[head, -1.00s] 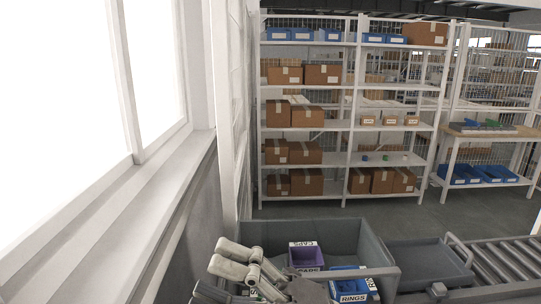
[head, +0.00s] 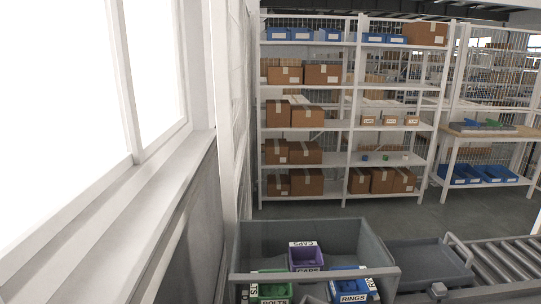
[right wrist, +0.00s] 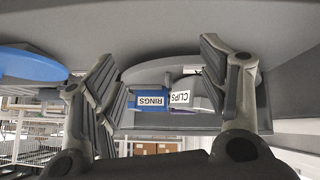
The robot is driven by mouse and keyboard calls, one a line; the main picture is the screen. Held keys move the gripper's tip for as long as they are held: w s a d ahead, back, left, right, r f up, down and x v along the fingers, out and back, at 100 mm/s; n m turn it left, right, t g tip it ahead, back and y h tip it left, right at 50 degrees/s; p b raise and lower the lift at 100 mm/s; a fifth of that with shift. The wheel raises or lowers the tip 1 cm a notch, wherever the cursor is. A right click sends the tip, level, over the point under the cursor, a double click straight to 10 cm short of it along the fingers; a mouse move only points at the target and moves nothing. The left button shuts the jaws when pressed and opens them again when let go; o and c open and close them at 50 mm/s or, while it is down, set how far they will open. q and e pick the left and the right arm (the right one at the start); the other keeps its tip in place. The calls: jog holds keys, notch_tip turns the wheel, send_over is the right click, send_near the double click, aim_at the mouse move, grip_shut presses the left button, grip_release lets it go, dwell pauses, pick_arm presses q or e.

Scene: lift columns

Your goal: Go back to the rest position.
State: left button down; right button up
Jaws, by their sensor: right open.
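My right gripper (right wrist: 165,85) shows in the right wrist view with its two fingers spread wide and nothing between them. In the head view no gripper or arm of mine is visible. My left gripper is in neither view.
A grey tote (head: 300,235) at the bottom of the head view holds a green BOLTS bin (head: 270,275), a purple CAPS bin (head: 305,256) and a blue RINGS bin (head: 350,284). A grey cart (head: 425,262) and roller conveyor (head: 505,255) stand right; shelving (head: 350,88) stands behind.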

jog(key=s+f+g, duration=0.5)
jog(key=s, duration=0.6)
notch_tip(320, 180, down, 29)
jog(key=s+b, duration=0.1)
jog(key=b, duration=0.2)
jog(key=s+d+f+g+b, duration=0.2)
jog(key=s+d+f, duration=0.1)
jog(key=s+f, duration=1.3)
notch_tip(320, 180, down, 2)
jog(key=shift+s+f, duration=0.2)
jog(key=shift+s, duration=0.15)
jog(key=shift+s, duration=0.1)
